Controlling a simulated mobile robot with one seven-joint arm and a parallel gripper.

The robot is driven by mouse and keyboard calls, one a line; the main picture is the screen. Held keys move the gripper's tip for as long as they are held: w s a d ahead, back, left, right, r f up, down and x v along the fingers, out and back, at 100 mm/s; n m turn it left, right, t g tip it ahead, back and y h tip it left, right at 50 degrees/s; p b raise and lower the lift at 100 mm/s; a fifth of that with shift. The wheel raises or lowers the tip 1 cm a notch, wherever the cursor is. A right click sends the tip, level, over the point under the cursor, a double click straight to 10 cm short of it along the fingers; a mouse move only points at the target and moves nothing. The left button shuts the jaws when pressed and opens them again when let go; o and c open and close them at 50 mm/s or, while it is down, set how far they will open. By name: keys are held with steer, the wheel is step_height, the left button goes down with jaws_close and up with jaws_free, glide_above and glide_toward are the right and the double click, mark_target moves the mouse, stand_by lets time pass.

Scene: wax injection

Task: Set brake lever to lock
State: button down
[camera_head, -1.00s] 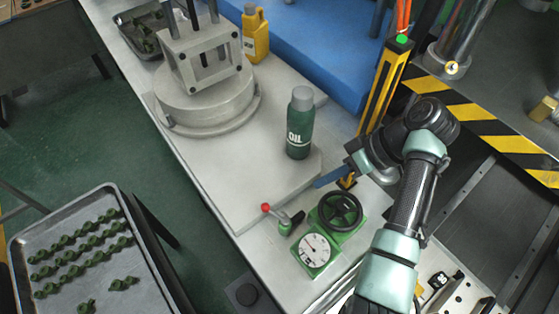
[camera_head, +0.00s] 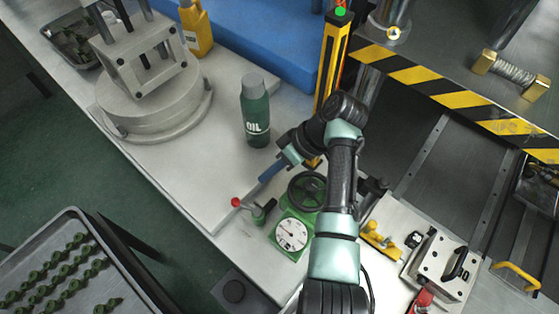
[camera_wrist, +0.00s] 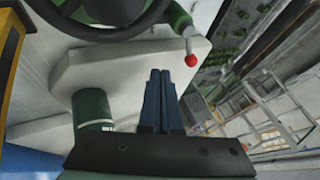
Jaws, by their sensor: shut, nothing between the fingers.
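A small lever with a red ball knob (camera_head: 235,202) stands on a green mount on the pale bench, left of the black handwheel (camera_head: 307,191). I cannot read any lock marking on it. The red knob also shows in the wrist view (camera_wrist: 191,60), to the right of and slightly above my fingertips. My gripper (camera_head: 264,178) has blue fingers, shut and empty. In the body view it is up and to the right of the knob, apart from it. The shut fingertips show in the wrist view (camera_wrist: 160,74).
A white dial gauge (camera_head: 291,234) sits below the handwheel. A green oil bottle (camera_head: 255,115) stands behind my gripper. A round metal fixture (camera_head: 150,100) is at the back left. A yellow post (camera_head: 331,65) rises behind my arm. The bench left of the lever is clear.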

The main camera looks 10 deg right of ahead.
mark_target(247, 207)
steer(key=shift+s+a+f+p, duration=0.3)
steer(key=shift+a+f+p, duration=0.15)
steer(key=shift+a, duration=0.4)
steer(key=shift+s+a+f+p, duration=0.3)
steer(key=shift+a+f+p, duration=0.1)
steer(key=shift+a, duration=0.4)
steer(key=shift+s+a+f+p, duration=0.3)
steer(key=shift+a+f+p, duration=0.15)
steer(key=shift+a, duration=0.4)
